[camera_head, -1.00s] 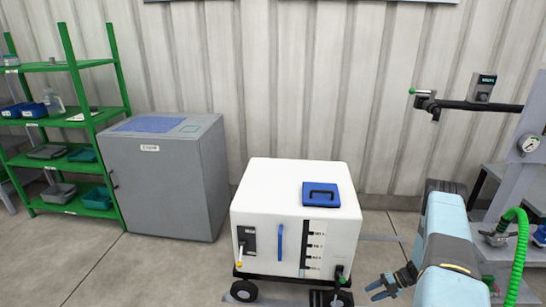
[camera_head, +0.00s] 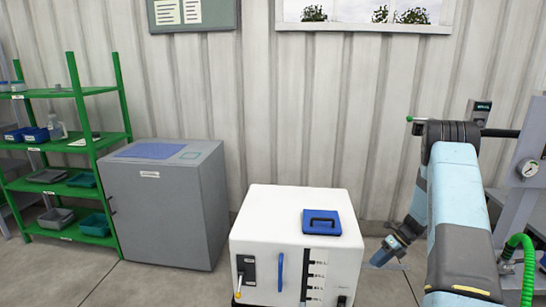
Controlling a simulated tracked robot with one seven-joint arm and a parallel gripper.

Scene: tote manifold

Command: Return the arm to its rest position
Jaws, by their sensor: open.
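My arm (camera_head: 455,200) is on the right of the head view, blue and grey, with its dark elbow joint raised high and the forearm reaching down behind it. My gripper (camera_head: 384,256) hangs at the forearm's lower end, just right of the white tote cart. It points down and to the left. Its jaws are open, and I see nothing held between them. The gripper is small in the picture and its fingertips are hard to make out.
A grey cabinet (camera_head: 165,210) and green shelves (camera_head: 95,150) are at left. A grey stand with a gauge (camera_head: 529,168) and green hose (camera_head: 522,262) is at right.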

